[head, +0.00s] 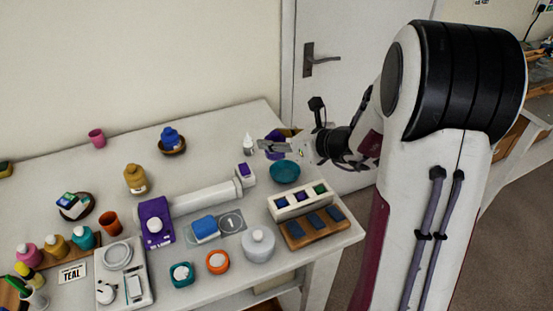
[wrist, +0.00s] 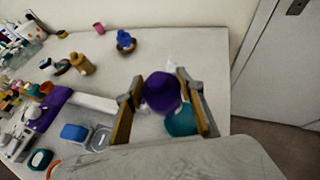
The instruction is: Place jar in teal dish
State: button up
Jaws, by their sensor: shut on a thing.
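A purple jar (wrist: 160,92) sits between the two fingers of my gripper (wrist: 166,103) in the wrist view. In the head view my gripper (head: 280,146) is shut on the jar, which is partly hidden by the fingers. The teal dish (head: 285,173) is a round bowl on the table near its right end, just below and in front of the gripper in the picture. In the wrist view the teal dish (wrist: 182,123) shows partly behind the jar and a finger. The jar appears to be above the table; its exact height over the dish is unclear.
A white dropper bottle (head: 248,144) stands left of the gripper. A white block tray (head: 300,201) and a wooden tray (head: 315,228) lie in front of the dish. A blue jar (head: 169,135) sits in a brown dish further left. The door (head: 340,70) is behind.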

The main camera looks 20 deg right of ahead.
aim_at(283, 159)
jog(key=shift+f, duration=1.45)
jog(key=shift+f, duration=0.1)
jog(key=shift+f, duration=1.75)
jog(key=shift+f, duration=0.2)
jog(key=o, duration=1.2)
jog(key=shift+r, duration=0.15)
jog(key=shift+s+d+r, duration=0.1)
jog(key=shift+s+r, duration=0.05)
jog(key=shift+s, duration=0.05)
jog(key=shift+v, duration=3.5)
